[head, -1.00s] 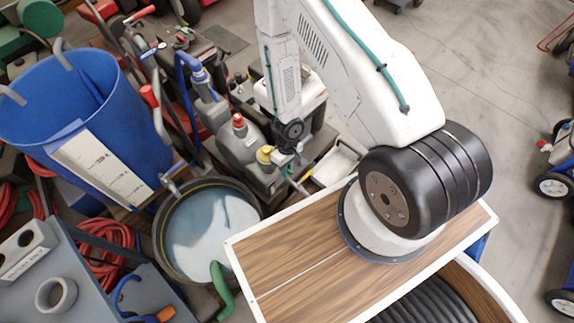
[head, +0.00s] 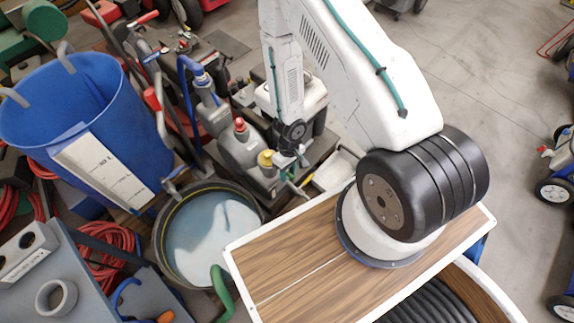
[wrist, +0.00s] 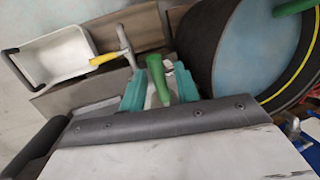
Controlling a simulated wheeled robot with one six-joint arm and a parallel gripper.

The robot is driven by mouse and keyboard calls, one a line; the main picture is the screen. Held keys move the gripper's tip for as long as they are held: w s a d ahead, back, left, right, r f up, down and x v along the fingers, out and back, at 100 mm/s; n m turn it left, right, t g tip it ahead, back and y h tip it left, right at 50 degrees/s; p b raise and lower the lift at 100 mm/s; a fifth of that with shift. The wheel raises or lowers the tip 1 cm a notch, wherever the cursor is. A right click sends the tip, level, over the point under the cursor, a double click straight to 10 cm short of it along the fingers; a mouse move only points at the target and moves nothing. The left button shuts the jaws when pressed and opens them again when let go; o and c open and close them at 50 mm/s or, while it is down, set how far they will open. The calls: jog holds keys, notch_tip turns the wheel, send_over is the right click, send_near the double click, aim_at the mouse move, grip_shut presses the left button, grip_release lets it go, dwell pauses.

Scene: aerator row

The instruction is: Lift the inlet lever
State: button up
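My gripper (wrist: 159,88) has two teal fingers spread apart. A green lever handle (wrist: 157,78) stands between them, with a gap visible on at least one side. I cannot tell whether either finger touches it. A yellow-sleeved handle (wrist: 103,60) on a grey bar lies just left of the fingers. Neither carries a readable label, so I cannot confirm which is the inlet lever. In the head view my gripper (head: 290,164) is low among the bottle-shaped equipment, right of the round tub, and its fingertips are small and partly hidden.
A round dark tub of pale liquid (head: 166,225) stands left of my gripper, with a green hose (head: 220,290) at its rim. A white tray (wrist: 55,55) lies left of the handles. A grey bottle with a red cap (head: 240,150) and a blue bin (head: 80,110) stand close by.

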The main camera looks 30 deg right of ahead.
jog(key=v, duration=0.7)
